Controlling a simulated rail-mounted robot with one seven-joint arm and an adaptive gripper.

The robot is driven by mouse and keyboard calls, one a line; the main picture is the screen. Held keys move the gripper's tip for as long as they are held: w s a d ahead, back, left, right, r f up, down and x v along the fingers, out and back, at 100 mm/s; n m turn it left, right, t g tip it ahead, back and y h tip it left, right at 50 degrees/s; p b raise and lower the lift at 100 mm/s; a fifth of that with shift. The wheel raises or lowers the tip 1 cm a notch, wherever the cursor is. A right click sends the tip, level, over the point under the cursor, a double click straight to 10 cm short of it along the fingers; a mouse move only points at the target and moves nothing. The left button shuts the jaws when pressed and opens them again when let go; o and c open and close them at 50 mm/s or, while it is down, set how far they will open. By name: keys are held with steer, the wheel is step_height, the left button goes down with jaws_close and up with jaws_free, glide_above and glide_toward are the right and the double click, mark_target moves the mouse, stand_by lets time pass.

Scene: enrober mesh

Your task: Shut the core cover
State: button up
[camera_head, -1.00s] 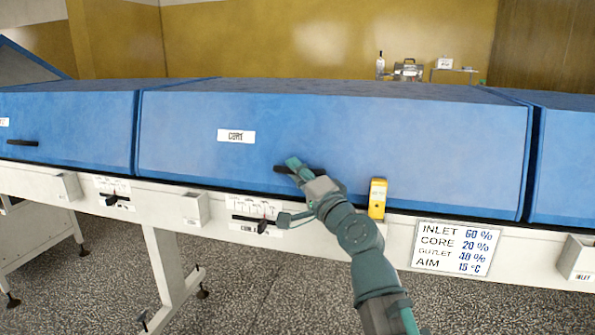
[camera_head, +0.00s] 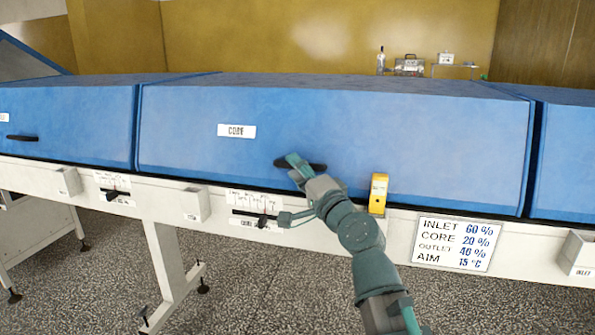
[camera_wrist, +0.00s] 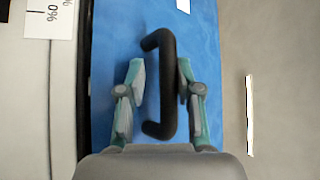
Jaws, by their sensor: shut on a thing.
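The core cover (camera_head: 420,150) is the wide blue hood in the middle, with a white "CORE" label (camera_head: 236,131). Its lower edge lies along the white frame with a thin dark seam; I cannot tell whether any small gap is there. The cover's dark bar handle (camera_head: 318,166) is on its front face. My gripper (camera_head: 296,164) is at this handle, shut on it. In the wrist view the black handle (camera_wrist: 160,131) passes between the two fingers of my gripper (camera_wrist: 160,82), with the blue cover (camera_wrist: 207,50) behind. The fingers hide part of the handle in the head view.
Neighbouring blue covers stand left (camera_head: 65,125) and right (camera_head: 565,160). The white frame carries a slider panel (camera_head: 255,205), a yellow box (camera_head: 378,193) beside my arm, and a settings sign (camera_head: 452,243). A small table with a bottle (camera_head: 380,62) stands far behind.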

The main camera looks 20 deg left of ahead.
mark_target(297, 130)
steer(key=shift+w+r, duration=0.1)
stand_by(0.3)
step_height(297, 130, up, 8)
steer(key=shift+w+r, duration=0.15)
steer(key=shift+r, duration=0.1)
steer(key=shift+s+r, duration=0.2)
steer(key=shift+r, duration=0.6)
steer(key=p+v, duration=0.1)
steer(key=v, duration=1.1)
steer(key=shift+d+f+p, duration=0.15)
steer(key=shift+f+p, duration=0.25)
steer(key=shift+f, duration=0.1)
steer(key=shift+s, duration=0.1)
stand_by(0.5)
